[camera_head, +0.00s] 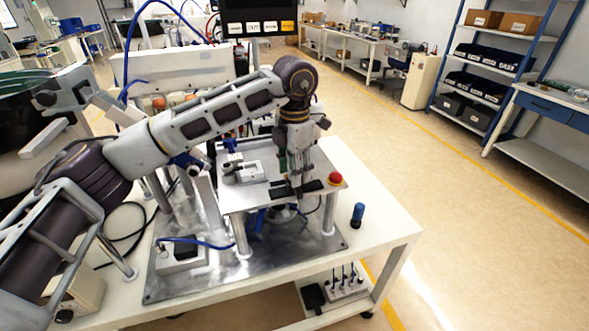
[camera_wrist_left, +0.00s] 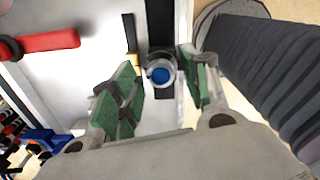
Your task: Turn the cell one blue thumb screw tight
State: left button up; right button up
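The blue thumb screw (camera_wrist_left: 160,75) shows in the left wrist view as a round blue top inside a grey ring, on a black strip. My left gripper (camera_wrist_left: 166,80) is open, its green-padded fingers apart on either side of the screw's line of view. I cannot tell whether either finger touches the screw. In the head view my left gripper (camera_head: 297,190) points down over the right part of the raised metal plate (camera_head: 240,196), near black bars. There the screw is hidden or too small to make out. My right gripper is not in view.
A red button (camera_head: 335,179) stands at the plate's right corner, close to my left gripper. A blue-topped bottle (camera_head: 357,214) stands on the white table (camera_head: 385,232). A clamp-like metal part (camera_head: 243,172) sits left of my gripper. A red handle (camera_wrist_left: 45,43) shows in the wrist view.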

pick_arm(q)
jog(key=shift+r, duration=0.7)
notch_tip(320, 180, up, 11)
jog(key=shift+f, duration=0.2)
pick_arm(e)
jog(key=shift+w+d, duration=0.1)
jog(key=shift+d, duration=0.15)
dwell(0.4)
